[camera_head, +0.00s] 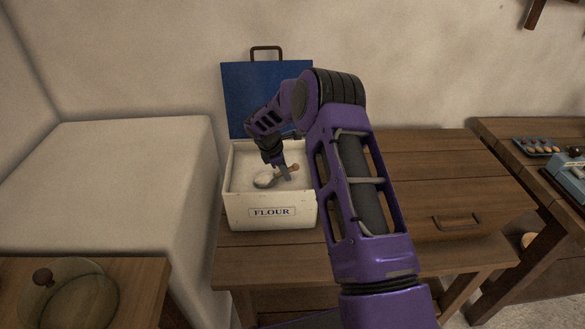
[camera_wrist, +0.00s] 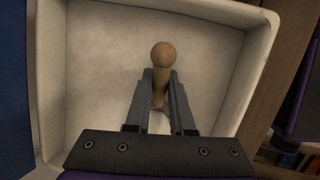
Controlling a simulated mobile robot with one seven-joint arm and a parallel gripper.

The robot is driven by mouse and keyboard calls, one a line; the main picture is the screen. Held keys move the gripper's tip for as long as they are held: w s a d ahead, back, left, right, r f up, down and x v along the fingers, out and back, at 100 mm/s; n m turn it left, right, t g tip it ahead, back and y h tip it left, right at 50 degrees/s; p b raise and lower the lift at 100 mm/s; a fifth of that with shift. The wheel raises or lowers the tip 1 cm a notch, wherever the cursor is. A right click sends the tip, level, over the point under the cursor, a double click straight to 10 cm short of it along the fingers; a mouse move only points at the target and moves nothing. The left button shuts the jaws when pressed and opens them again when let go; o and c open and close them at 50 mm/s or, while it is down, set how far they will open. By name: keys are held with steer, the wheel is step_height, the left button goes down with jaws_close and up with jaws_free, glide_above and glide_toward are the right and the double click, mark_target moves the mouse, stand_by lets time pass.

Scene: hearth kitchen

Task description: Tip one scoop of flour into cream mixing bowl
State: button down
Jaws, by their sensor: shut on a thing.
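The flour bin (camera_head: 270,211) is a white box labelled FLOUR on the wooden table, with its blue lid (camera_head: 262,85) raised behind it. My gripper (camera_head: 285,173) reaches into the bin's opening and is shut on the scoop's wooden handle (camera_head: 293,168). The pale scoop head (camera_head: 264,181) shows at the left of the gripper; I cannot tell whether flour lies in it. In the wrist view, the round handle end (camera_wrist: 162,54) sticks out beyond my fingers (camera_wrist: 160,85), inside the bin's walls (camera_wrist: 47,85). I cannot make out the cream mixing bowl in either view.
The table (camera_head: 440,160) is clear to the right of my arm. A glass-lidded dish (camera_head: 75,296) stands on a wooden surface at the lower left. A tray of small round items (camera_head: 540,147) and a blue device (camera_head: 570,176) are at the far right.

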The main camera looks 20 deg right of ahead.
steer(key=shift+a+f+y, duration=0.15)
steer(key=shift+a+y, duration=0.2)
steer(key=shift+y, duration=0.05)
steer(key=r+y+p, duration=0.1)
steer(key=r+p, duration=0.2)
steer(key=shift+w+a+y, duration=0.1)
steer(key=shift+a+y, duration=0.2)
steer(key=shift+y, duration=0.4)
steer(key=shift+d+r+p, duration=0.2)
steer(key=shift+r+p, duration=0.65)
steer(key=shift+r, duration=0.45)
steer(key=shift+d+r+p, duration=0.2)
steer(key=shift+r+p, duration=0.65)
steer(key=shift+r, duration=0.4)
steer(key=shift+d+r, duration=0.15)
steer(key=shift+r, duration=0.95)
steer(key=shift+s, duration=0.2)
